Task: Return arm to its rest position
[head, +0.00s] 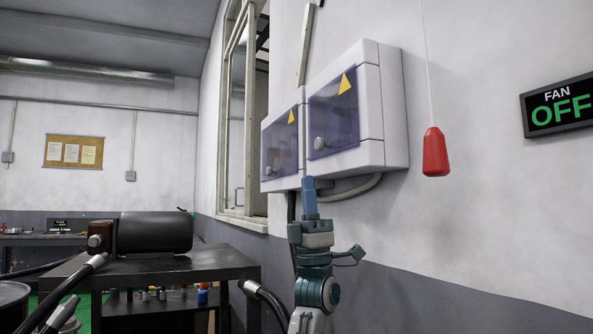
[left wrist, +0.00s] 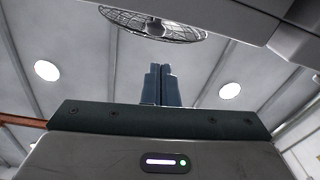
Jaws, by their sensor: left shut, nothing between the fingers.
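My left gripper (head: 309,192) points upward in the head view, just below the two grey wall boxes, and its blue fingers are together with nothing between them. In the left wrist view the same shut fingers (left wrist: 161,84) point up toward the ceiling. My left arm rises from the bottom of the head view in front of the wall. My right gripper is in neither view.
Two wall boxes (head: 384,110) with dark covers and yellow triangles hang close above the gripper. A red pull handle (head: 435,152) hangs on a cord to the right, near a "FAN OFF" sign (head: 560,106). A dark bench (head: 170,268) stands left. A ceiling fan (left wrist: 153,25) shows overhead.

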